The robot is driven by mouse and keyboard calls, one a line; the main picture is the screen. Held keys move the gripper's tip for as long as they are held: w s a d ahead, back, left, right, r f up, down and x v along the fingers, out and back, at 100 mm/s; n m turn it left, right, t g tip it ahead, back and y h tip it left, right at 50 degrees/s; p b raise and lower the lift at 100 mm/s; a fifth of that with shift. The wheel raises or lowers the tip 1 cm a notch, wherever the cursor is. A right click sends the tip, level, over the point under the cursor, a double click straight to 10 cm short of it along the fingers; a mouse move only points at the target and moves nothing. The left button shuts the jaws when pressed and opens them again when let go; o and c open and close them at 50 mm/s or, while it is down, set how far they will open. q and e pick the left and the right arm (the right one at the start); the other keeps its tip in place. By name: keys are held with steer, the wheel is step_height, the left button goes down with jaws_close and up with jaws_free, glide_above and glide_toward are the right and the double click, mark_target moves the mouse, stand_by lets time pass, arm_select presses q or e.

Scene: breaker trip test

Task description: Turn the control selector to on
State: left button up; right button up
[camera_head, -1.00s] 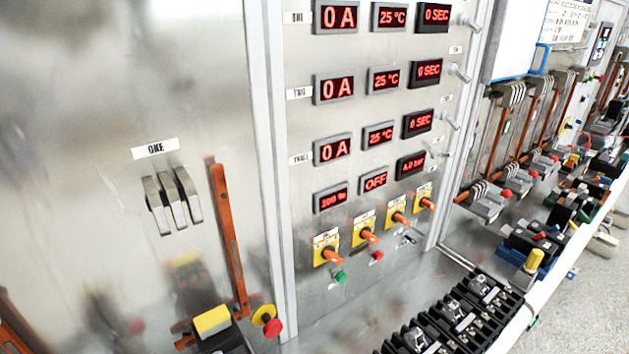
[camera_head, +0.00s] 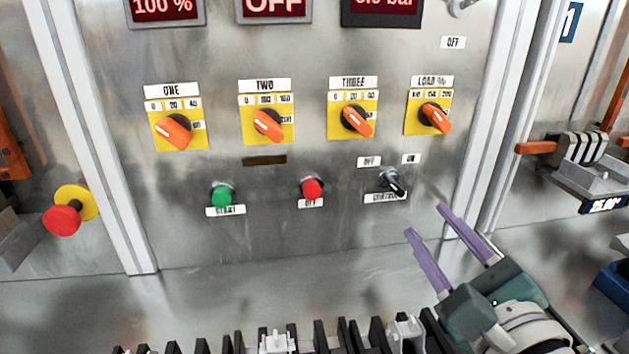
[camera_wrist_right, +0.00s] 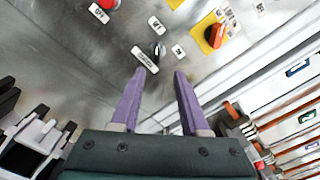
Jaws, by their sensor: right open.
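The control selector (camera_head: 392,183) is a small black knob on the steel panel, below the yellow LOAD % plate. An OFF label sits at its upper left, an ON label (camera_head: 411,159) at its upper right and a name label beneath it. Its pointer slants from upper left to lower right; I cannot tell its exact setting. My right gripper (camera_head: 426,222) is open and empty, below and to the right of the selector, apart from it. In the right wrist view the selector (camera_wrist_right: 158,50) lies beyond the two purple fingers (camera_wrist_right: 155,85). My left gripper is not in view.
A red OFF button (camera_head: 312,188) and green START button (camera_head: 222,195) sit left of the selector. Several orange knobs on yellow plates, such as the LOAD % knob (camera_head: 435,117), are above. A row of black terminal parts (camera_head: 335,338) lies below. A red emergency button (camera_head: 62,220) is at left.

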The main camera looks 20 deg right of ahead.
mark_target(396, 189)
steer(key=shift+n, duration=0.3)
steer(key=x, duration=1)
steer(key=shift+w+a+f, duration=0.1)
steer(key=shift+a+f, duration=0.05)
steer(key=shift+a, duration=0.25)
jaws_close()
